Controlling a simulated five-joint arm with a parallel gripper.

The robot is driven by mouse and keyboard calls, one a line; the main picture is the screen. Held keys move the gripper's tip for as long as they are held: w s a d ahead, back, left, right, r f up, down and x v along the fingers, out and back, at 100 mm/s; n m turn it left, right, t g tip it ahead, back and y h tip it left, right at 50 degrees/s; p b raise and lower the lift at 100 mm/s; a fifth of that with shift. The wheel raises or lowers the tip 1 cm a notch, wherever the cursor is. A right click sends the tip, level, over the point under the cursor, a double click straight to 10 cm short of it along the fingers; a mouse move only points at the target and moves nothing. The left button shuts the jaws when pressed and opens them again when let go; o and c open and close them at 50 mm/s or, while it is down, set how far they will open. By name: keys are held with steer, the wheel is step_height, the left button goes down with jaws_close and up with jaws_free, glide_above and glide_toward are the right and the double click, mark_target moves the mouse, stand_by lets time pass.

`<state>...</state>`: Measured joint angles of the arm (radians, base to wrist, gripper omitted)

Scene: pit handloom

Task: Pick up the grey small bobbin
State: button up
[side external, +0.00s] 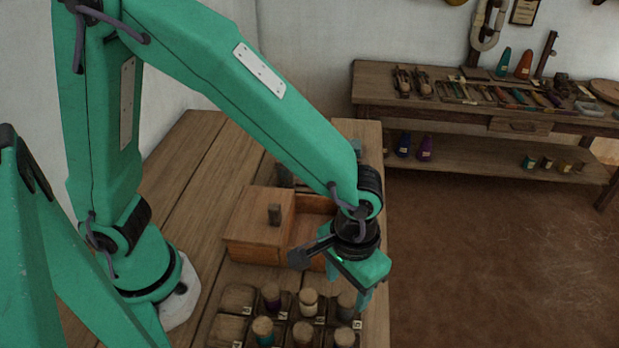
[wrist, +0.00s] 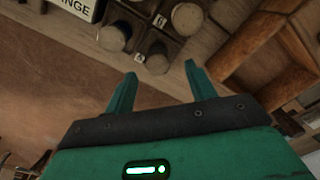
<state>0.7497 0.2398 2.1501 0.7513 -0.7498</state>
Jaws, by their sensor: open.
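Two greyish small bobbins stand upright in the right column of the numbered rack: a rear one (side external: 346,304) and a front one (side external: 344,338). I cannot tell their exact shades apart. In the wrist view, two bobbins with pale round tops, one nearer the jaws (wrist: 154,58) and one to its left (wrist: 112,38), lie beyond the fingertips. My gripper (side external: 366,298) hangs over the rack's right side, close to the rear greyish bobbin. In the wrist view its jaws (wrist: 158,80) are apart with nothing between them.
The rack also holds purple (side external: 271,297), cream (side external: 308,303), teal (side external: 263,330) and brown (side external: 303,334) bobbins close by. A wooden box (side external: 258,235) stands behind the rack. The table's right edge is close to my gripper. A tool bench (side external: 470,115) stands farther off.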

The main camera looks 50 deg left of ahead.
mark_target(347, 299)
steer(key=shift+f, duration=0.1)
steer(key=shift+d+f, duration=0.15)
steer(key=shift+f, duration=2.35)
steer(key=c, duration=1)
